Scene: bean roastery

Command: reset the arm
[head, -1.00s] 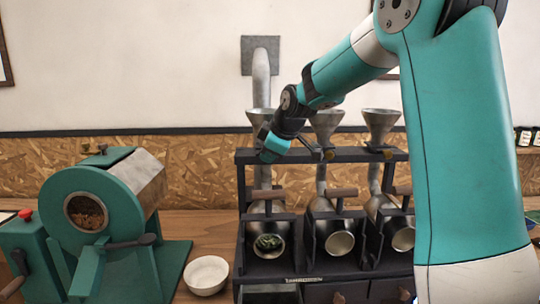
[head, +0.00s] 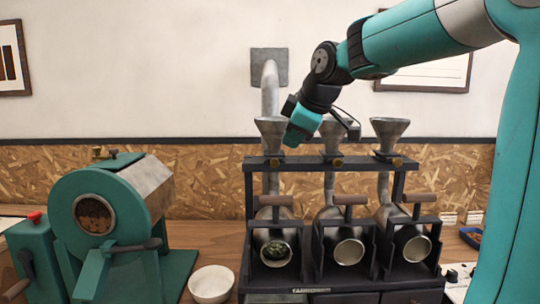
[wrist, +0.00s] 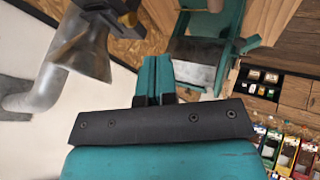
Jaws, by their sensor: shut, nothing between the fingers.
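My gripper shows in the wrist view (wrist: 153,80), its two teal fingers together with nothing between them. In the head view my arm reaches in from the right and its teal wrist end is in the air in front of the wall, near the tops of the left and middle funnels. The fingertips are hard to make out there.
A black rack holds metal funnels, the right one (head: 390,130) clear of my arm. Green beans (head: 275,250) lie in the left spout. A teal roaster (head: 115,215) and a white bowl (head: 211,284) stand to the left. The wall above the roaster is clear.

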